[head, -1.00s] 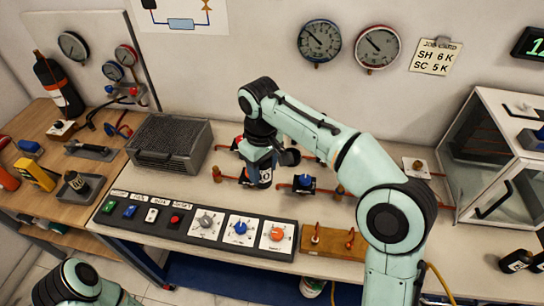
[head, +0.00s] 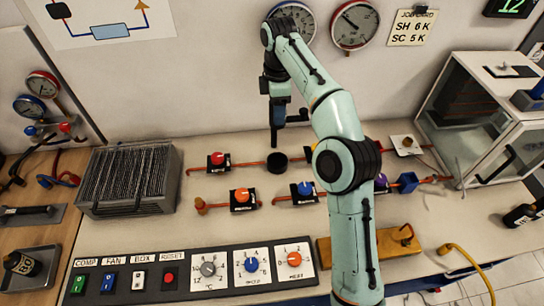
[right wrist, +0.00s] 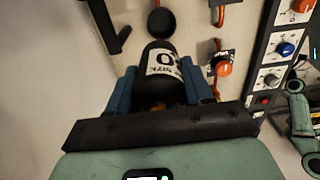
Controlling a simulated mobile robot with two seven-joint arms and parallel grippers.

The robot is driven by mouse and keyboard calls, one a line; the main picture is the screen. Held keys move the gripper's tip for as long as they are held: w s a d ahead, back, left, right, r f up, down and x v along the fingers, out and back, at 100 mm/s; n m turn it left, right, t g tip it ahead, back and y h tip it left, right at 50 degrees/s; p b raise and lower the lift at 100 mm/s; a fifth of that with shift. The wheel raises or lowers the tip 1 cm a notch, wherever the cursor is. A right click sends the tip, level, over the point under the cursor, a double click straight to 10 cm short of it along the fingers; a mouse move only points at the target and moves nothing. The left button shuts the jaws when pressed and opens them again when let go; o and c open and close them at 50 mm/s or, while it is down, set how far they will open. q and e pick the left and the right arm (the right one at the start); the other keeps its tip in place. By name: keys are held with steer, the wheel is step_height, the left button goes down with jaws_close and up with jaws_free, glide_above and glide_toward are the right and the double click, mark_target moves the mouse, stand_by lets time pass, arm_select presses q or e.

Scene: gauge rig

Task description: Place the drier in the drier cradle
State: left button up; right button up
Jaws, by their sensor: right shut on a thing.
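My right gripper (right wrist: 158,92) is shut on a black round-ended cylinder with a white label, which I take to be the drier (right wrist: 160,62). In the head view, my right gripper (head: 279,98) is over the back of the bench, and the drier is mostly hidden by it. A round black cup (head: 278,162), probably the drier cradle, sits in the rear copper line. It also shows beyond the drier's end in the right wrist view (right wrist: 161,22), apart from the drier. My left gripper is not in view.
A finned condenser (head: 128,180) is left; the control panel (head: 190,272) is in front.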

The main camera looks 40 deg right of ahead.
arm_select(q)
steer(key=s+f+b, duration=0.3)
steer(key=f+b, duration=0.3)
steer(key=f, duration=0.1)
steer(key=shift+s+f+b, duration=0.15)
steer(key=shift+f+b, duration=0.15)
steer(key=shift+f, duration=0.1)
arm_select(e)
steer(key=shift+s+a+f, duration=0.1)
steer(key=shift+s+f, duration=0.05)
steer(key=shift+f, duration=4.5)
steer(key=shift+s+f, duration=0.1)
steer(key=shift+f, duration=4.55)
steer(key=shift+f, duration=0.2)
steer(key=o, duration=1.2)
steer(key=shift+r, duration=0.15)
